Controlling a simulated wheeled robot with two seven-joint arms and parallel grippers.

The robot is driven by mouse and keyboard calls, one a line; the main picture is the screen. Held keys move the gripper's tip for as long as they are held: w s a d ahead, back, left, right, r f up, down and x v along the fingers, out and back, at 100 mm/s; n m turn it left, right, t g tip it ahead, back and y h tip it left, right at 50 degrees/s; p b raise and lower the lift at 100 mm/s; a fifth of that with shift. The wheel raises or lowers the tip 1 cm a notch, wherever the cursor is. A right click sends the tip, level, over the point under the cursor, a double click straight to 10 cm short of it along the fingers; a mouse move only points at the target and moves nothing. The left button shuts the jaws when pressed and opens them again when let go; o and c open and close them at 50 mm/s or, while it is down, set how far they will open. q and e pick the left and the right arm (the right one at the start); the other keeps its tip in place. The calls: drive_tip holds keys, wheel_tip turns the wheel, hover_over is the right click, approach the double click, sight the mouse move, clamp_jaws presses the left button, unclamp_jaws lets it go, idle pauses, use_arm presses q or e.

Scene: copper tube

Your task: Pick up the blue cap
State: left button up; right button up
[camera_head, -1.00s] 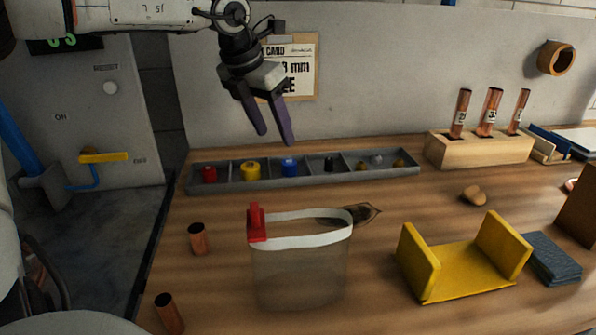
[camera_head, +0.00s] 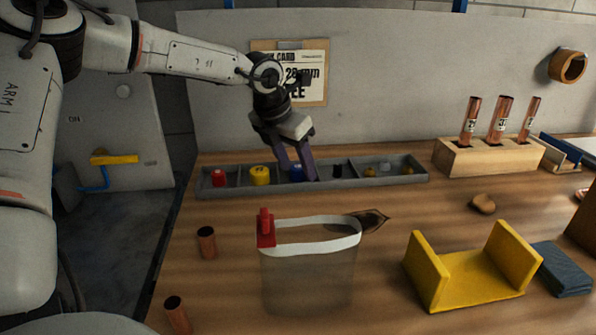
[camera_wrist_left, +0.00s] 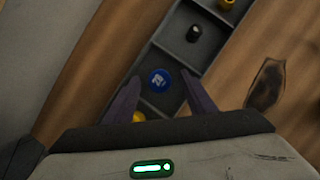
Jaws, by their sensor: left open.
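The blue cap (camera_head: 296,173) stands in a compartment of the long grey tray (camera_head: 322,179) at the back of the table. In the head view the fingers partly hide it. In the left wrist view the blue cap (camera_wrist_left: 159,80) shows a round top with a white mark. My left gripper (camera_head: 304,178) is open, its purple fingers reaching down at the tray. In the left wrist view the left gripper's fingertips (camera_wrist_left: 160,82) lie on either side of the cap, with gaps visible. I cannot tell how far down they reach. My right gripper is not in view.
Red (camera_head: 218,178) and yellow (camera_head: 259,175) caps stand left of the blue one; a black cap (camera_head: 337,170) stands to its right. A clear bag (camera_head: 308,275) with a red clip, a yellow cradle (camera_head: 470,278) and short copper tubes (camera_head: 207,242) are in front.

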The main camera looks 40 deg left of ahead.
use_arm(q)
drive_tip(key=c, duration=1.1)
drive_tip(key=shift+r, duration=0.1)
